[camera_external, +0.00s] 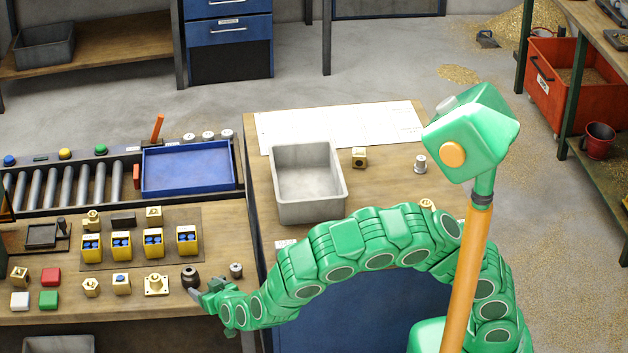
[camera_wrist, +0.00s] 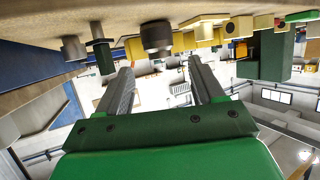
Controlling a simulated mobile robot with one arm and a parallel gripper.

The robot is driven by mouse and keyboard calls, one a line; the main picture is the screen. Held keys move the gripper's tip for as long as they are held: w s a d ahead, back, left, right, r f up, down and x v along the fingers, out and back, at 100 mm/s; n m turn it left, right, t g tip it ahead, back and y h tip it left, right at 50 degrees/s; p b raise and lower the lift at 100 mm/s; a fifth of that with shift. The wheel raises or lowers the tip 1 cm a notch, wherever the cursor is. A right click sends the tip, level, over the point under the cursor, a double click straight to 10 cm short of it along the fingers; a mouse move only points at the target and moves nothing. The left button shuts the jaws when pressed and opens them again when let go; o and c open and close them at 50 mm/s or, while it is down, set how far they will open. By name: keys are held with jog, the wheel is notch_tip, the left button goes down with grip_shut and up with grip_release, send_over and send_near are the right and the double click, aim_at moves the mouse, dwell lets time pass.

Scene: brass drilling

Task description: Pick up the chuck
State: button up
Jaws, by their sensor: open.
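The chuck, which I take to be the dark, round, stepped piece (camera_external: 190,277), stands on the workbench near its front edge. It also shows in the wrist view as a dark cylinder (camera_wrist: 157,38), at top middle, beyond the fingertips and roughly in line with the gap between them. The wrist view is upside down, with the bench top along its upper edge. My gripper (camera_external: 200,294) is low at the bench's front edge, just in front of the chuck. Its two fingers (camera_wrist: 160,66) are spread apart, with nothing held between them.
A small grey cylinder (camera_external: 236,270) stands right of the chuck. A brass flanged block (camera_external: 156,285) stands close on its left. Several yellow holders sit on a brown mat (camera_external: 214,252) behind. A blue tray (camera_external: 188,168) and a grey bin (camera_external: 305,205) lie farther back.

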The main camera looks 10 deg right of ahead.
aim_at(194, 280)
jog(key=shift+x, duration=3.25)
jog(key=x, duration=0.3)
jog(key=shift+w+d+f, duration=0.1)
jog(key=shift+w+f, duration=0.15)
jog(key=shift+f, duration=0.05)
jog(key=shift+w+a+f, duration=0.15)
jog(key=shift+w+a, duration=0.2)
jog(key=shift+w, duration=0.15)
jog(key=c, duration=1.2)
